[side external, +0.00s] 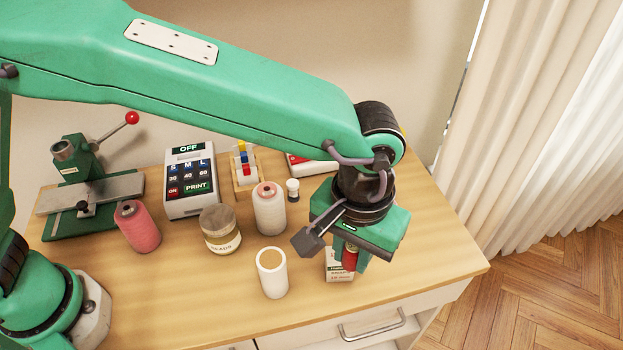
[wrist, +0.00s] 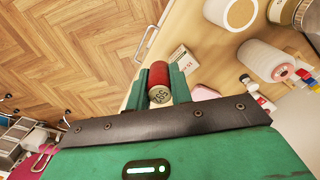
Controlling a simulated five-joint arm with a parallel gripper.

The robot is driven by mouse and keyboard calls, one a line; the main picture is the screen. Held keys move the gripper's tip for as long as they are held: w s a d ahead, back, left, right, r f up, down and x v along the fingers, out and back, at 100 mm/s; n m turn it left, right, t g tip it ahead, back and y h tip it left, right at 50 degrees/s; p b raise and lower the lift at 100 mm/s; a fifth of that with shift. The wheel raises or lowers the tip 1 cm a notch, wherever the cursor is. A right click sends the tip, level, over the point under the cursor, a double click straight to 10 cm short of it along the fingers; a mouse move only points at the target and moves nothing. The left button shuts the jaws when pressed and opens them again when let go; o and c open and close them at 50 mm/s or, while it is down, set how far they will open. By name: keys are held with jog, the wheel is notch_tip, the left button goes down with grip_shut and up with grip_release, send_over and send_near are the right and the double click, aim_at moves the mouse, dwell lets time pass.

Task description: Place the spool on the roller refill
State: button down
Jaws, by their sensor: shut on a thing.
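My gripper (side external: 350,264) is shut on a small red spool (side external: 350,257), with a finger on either side of it. In the wrist view the fingers (wrist: 160,88) grip the red spool (wrist: 158,72), whose pale printed end faces the camera. The roller refill (side external: 272,274), a white upright cylinder with a tan top, stands on the table to the left of my gripper in the side view. The wrist view shows the roller refill (wrist: 232,14) at the top, right of the spool, apart from it. Its top looks bare.
A small printed box (side external: 340,270) is close behind the spool. A pale thread cone (side external: 269,210), a lidded jar (side external: 220,232) and a pink thread cone (side external: 137,228) stand left. The table's front area left of the refill is clear.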

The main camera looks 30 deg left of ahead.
notch_tip(320, 180, up, 3)
send_over(271, 259)
jog(key=d, duration=0.1)
jog(key=a, duration=0.1)
jog(key=shift+n, duration=0.3)
jog(key=shift+f, duration=3.75)
jog(key=shift+f, duration=0.1)
jog(key=c, duration=1.3)
grip_release()
jog(key=shift+o, duration=0.2)
notch_tip(271, 259, up, 12)
